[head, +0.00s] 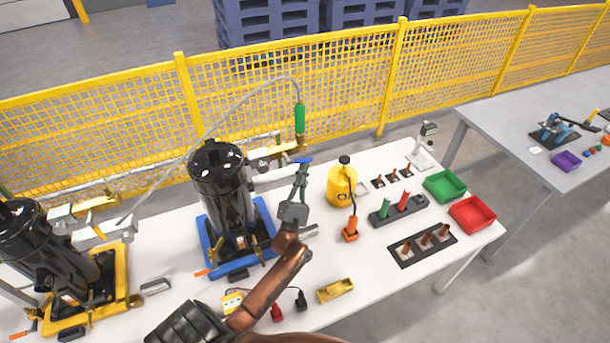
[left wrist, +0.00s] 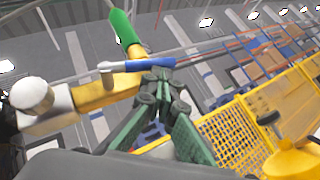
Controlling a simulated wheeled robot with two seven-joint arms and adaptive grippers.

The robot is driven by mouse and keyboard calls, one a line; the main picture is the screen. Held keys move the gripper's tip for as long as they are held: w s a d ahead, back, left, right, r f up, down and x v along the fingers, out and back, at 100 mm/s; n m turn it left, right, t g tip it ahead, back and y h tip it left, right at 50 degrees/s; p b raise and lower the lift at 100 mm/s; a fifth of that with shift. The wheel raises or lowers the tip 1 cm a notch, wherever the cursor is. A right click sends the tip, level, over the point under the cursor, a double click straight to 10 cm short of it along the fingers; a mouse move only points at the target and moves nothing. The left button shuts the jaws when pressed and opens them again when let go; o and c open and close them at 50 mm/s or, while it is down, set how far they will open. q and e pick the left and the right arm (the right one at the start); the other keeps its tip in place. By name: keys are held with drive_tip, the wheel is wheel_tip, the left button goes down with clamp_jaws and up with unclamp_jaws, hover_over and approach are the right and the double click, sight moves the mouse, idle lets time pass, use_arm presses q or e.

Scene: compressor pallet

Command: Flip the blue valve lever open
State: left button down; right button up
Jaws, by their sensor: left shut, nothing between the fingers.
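The blue valve lever (head: 303,161) sticks out to the right from the brass valve (head: 281,150) on the pipe beside the blue-based black compressor (head: 222,185). In the left wrist view the blue lever (left wrist: 142,66) lies nearly level across the brass valve body (left wrist: 95,93), below a green handle (left wrist: 123,30). My left gripper (head: 304,168) is shut and empty, with its fingertips just under the lever. In the left wrist view the fingertips (left wrist: 158,86) overlap the lever's lower edge; I cannot tell whether they touch. My right gripper is not in view.
A grey hose arches to the green handle (head: 300,118) above the valve. A yellow canister (head: 341,186) stands right of my gripper. Tool racks, a green bin (head: 444,185) and a red bin (head: 473,214) are farther right. A yellow fence (head: 290,85) runs behind the table.

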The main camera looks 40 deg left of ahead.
use_arm(q)
drive_tip(key=shift+w+d+r, duration=0.2)
drive_tip(key=shift+w+r, duration=0.15)
drive_tip(key=shift+r, duration=0.05)
drive_tip(key=shift+w, duration=0.1)
idle(0.4)
drive_tip(key=s+d+f, duration=0.2)
drive_tip(key=s+d, duration=0.3)
drive_tip(key=s, duration=0.8)
drive_tip(key=shift+s+d, duration=0.15)
drive_tip(key=shift+d, duration=0.05)
drive_tip(key=shift+r, duration=0.1)
